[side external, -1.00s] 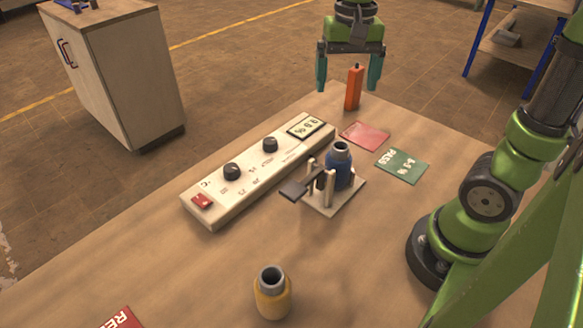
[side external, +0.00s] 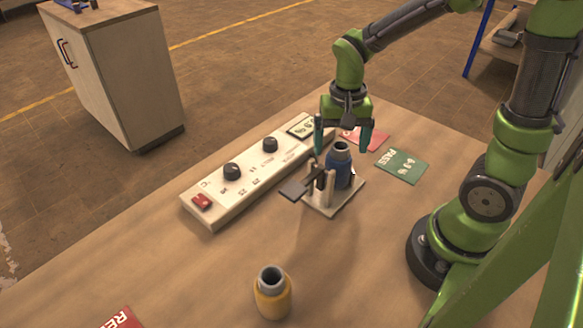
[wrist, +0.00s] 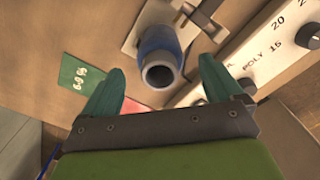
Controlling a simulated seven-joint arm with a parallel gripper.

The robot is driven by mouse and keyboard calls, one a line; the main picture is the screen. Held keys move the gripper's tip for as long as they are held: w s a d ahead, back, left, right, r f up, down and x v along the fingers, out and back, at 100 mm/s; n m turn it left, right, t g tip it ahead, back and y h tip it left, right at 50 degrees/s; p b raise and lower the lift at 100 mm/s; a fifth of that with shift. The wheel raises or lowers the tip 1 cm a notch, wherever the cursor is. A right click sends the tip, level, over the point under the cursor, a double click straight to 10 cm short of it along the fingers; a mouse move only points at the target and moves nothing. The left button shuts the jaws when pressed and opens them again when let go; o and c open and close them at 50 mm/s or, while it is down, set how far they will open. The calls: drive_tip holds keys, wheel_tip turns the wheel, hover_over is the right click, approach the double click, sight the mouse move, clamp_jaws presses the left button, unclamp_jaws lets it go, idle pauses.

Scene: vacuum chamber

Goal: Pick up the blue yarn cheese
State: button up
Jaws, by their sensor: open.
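The blue yarn cheese (side external: 338,168) stands upright in a small holder with pale posts and a dark lever (side external: 296,188). Its grey tube end shows at the top. In the wrist view the blue yarn cheese (wrist: 158,42) lies between and just beyond the fingertips, its open tube facing the camera. My gripper (side external: 341,147) is open and empty, pointing down over the cheese, one teal finger to each side of its top. In the wrist view my gripper (wrist: 163,66) shows clear gaps between both fingers and the cheese.
A control panel (side external: 250,176) with knobs and a red switch lies left of the holder. A red card (side external: 377,139) and a green PASS card (side external: 401,166) lie to the right. A yellow yarn cheese (side external: 272,296) stands near the front. The table between is clear.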

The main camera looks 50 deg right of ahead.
wheel_tip(320, 180, down, 2)
drive_tip(key=shift+f, duration=0.25)
drive_tip(key=c, duration=1.6)
